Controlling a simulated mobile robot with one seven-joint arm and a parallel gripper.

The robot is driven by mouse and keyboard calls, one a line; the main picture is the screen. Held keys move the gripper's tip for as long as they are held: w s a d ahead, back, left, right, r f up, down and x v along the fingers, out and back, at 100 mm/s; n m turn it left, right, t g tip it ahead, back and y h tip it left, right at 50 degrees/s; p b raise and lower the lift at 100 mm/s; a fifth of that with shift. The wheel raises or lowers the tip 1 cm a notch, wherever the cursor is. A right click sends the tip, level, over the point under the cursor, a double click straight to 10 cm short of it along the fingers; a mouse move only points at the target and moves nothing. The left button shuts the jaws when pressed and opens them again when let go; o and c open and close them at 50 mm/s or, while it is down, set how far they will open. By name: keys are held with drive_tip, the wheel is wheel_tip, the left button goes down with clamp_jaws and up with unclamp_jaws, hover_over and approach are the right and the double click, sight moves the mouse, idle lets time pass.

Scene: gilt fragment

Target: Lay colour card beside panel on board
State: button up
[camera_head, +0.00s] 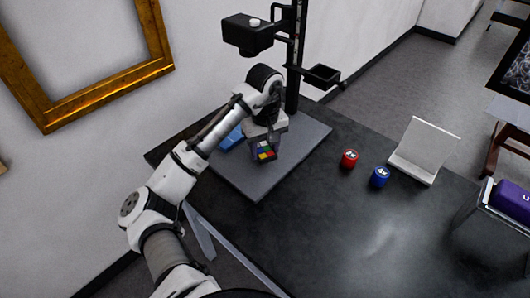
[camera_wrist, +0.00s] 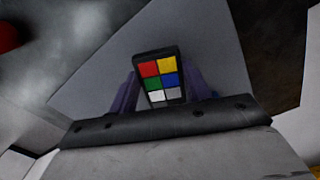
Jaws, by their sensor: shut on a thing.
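The colour card (camera_head: 265,152) is a small dark card with red, yellow, green, blue and pale squares. My gripper (camera_head: 264,146) is shut on it, over the grey board (camera_head: 262,187). In the wrist view the card (camera_wrist: 160,79) stands between the two purplish fingers of my gripper (camera_wrist: 162,90), with the board (camera_wrist: 95,90) behind it. I cannot tell whether the card touches the board. A blue piece (camera_head: 231,138) lies on the board left of my gripper, partly hidden by my arm. I cannot make out the panel for certain.
A dark copy stand column (camera_head: 292,60) with a camera (camera_head: 247,34) rises behind the board. A red pot (camera_head: 349,159), a blue pot (camera_head: 380,176) and a white stand (camera_head: 425,150) are to the right on the dark table (camera_head: 350,235). The table front is clear.

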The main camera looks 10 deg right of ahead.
sight(265, 151)
drive_tip(key=shift+f+p, duration=0.6)
drive_tip(key=shift+f, duration=1.15)
drive_tip(key=shift+f, duration=0.1)
drive_tip(key=o, duration=1.1)
drive_tip(key=shift+c, duration=0.2)
